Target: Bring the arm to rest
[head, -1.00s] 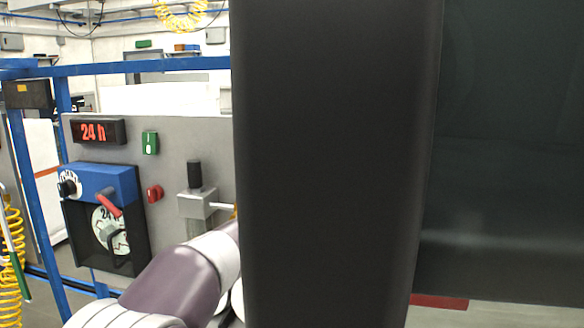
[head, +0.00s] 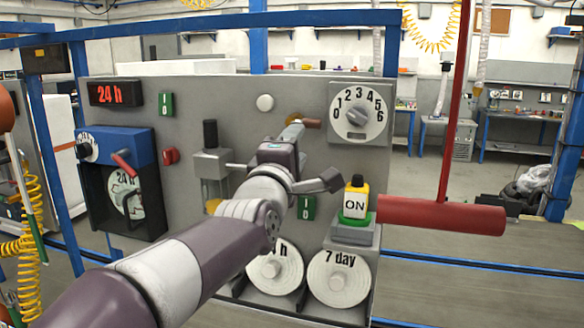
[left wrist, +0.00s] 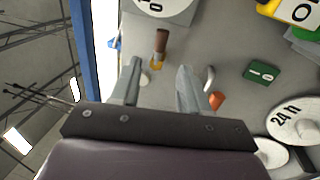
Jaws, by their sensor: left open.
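My left arm reaches from the lower left across the front of a grey control panel (head: 235,100). Its gripper (head: 291,132) is in front of the panel's upper middle, close to a small brown-handled lever (head: 311,123). In the left wrist view the two fingers (left wrist: 160,68) stand apart with nothing held between them. There the brown handle (left wrist: 161,42) shows beyond the gap between the fingertips; I cannot tell whether they touch it. My right gripper is not in view.
The panel carries a numbered dial (head: 357,112), a yellow ON button (head: 356,198), a 7 day disc (head: 339,277) and a blue box with a red handle (head: 118,150). A red bar (head: 440,215) sticks out at right. Blue frame posts (head: 78,60) stand around. Floor at right is open.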

